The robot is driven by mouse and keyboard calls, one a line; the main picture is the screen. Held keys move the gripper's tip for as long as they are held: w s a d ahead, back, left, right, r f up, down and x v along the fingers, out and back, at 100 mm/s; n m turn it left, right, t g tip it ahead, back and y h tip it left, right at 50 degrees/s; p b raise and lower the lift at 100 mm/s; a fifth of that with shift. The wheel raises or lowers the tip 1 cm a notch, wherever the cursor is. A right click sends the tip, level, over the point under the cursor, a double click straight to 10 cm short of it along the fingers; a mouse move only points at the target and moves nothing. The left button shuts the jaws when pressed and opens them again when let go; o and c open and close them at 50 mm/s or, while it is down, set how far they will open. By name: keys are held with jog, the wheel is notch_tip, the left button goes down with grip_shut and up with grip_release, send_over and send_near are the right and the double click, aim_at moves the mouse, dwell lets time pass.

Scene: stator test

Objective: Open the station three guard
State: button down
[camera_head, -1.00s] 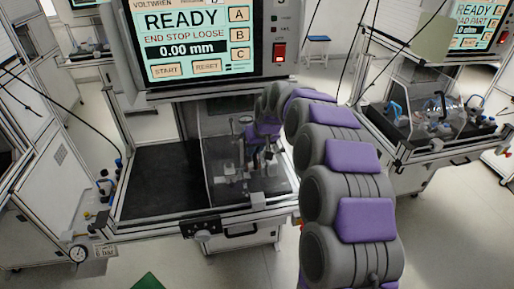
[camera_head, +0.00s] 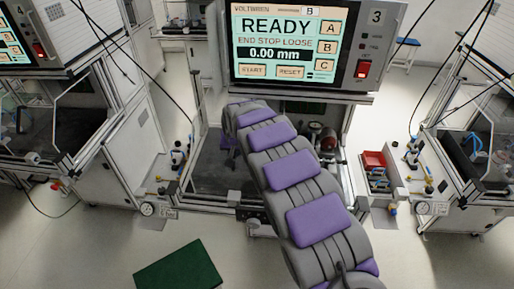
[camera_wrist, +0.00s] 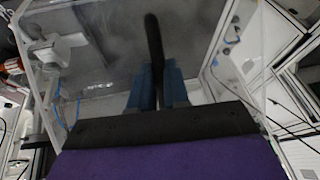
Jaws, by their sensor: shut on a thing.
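Station three's screen (camera_head: 288,42) reads READY, END STOP LOOSE, 0.00 mm, with the number 3 beside it. My arm reaches across the station bay (camera_head: 208,165) below the screen and hides much of it. In the wrist view, my gripper's (camera_wrist: 158,75) blue fingers are closed on a black bar-like handle (camera_wrist: 152,35). A clear, smudged panel (camera_wrist: 100,30), apparently the guard, lies behind the handle. The handle and my fingertips cannot be made out in the head view. I cannot tell how far the guard is open.
A red bin (camera_head: 374,160) and small bottles stand right of the station. Station 4 (camera_head: 40,110) is at the left, and another station (camera_head: 478,150) at the right. A dark green mat (camera_head: 178,268) lies on the clear floor in front.

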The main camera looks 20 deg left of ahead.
jog(key=shift+s+a+p, duration=0.2)
jog(key=shift+a+p, duration=0.05)
jog(key=shift+a, duration=0.75)
jog(key=shift+s+a+p, duration=0.2)
jog(key=shift+a, duration=0.8)
jog(key=c, duration=1.5)
grip_release()
jog(key=shift+c, duration=0.2)
jog(key=o, duration=0.3)
jog(key=shift+w+f, duration=0.15)
jog(key=shift+w, duration=0.05)
jog(key=shift+o, duration=0.7)
jog(key=shift+a, duration=0.1)
jog(key=shift+s, duration=0.1)
jog(key=p+v, duration=0.1)
jog(key=v, duration=1.6)
